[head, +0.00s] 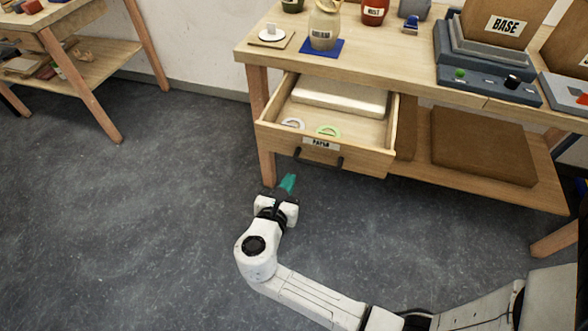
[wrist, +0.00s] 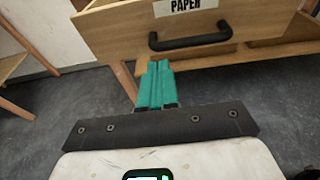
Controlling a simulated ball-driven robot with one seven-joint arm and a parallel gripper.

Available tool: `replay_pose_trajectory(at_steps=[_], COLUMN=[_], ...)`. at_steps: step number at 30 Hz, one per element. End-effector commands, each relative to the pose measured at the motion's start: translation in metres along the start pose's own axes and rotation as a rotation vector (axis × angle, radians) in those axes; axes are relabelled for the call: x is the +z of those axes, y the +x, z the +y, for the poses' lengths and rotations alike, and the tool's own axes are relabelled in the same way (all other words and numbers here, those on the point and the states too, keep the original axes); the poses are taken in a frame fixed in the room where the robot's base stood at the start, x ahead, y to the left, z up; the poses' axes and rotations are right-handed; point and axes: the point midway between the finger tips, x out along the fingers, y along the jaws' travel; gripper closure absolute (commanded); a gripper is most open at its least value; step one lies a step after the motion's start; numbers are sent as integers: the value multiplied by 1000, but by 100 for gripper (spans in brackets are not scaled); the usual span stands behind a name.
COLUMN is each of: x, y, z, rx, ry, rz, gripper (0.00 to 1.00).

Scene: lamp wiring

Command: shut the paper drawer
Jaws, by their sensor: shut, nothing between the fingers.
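The paper drawer (head: 330,146) stands pulled out from under the wooden table. Its front carries a PAPER label and a dark bar handle (head: 318,161). Inside lie a pale stack (head: 340,97), a white ring and a green ring (head: 328,131). My gripper (head: 288,184) is shut and empty, with teal fingers, in front of and below the drawer front's left half. In the wrist view the fingers (wrist: 156,82) point toward the drawer front (wrist: 120,32), left of the handle (wrist: 190,40). I cannot tell whether the fingertips touch the drawer; in the head view they look apart from it.
The table top (head: 390,60) holds a jar on a blue mat (head: 323,48), a white item on a tan mat, red and green pots and a grey BASE unit (head: 490,70). A table leg (head: 265,165) stands left of the drawer. The floor (head: 130,220) at left is clear.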

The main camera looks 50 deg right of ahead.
Motion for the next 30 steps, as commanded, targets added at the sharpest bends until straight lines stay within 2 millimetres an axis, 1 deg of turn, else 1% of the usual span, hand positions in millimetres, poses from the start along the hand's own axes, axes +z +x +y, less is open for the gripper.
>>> replay_pose_trajectory(at_steps=[1,3,6,10,15,26,30], x=[0,0,0,0,0,0,2], y=[10,23,37,50,56,57,64], z=[-1,-1,0,0,0,0,0], rx=[-4,-4,-2,-1,0,0,-2], ry=[0,1,1,0,1,1,2], rz=[0,0,0,0,1,1,1], gripper=[100,100,100,100,100,100,100])
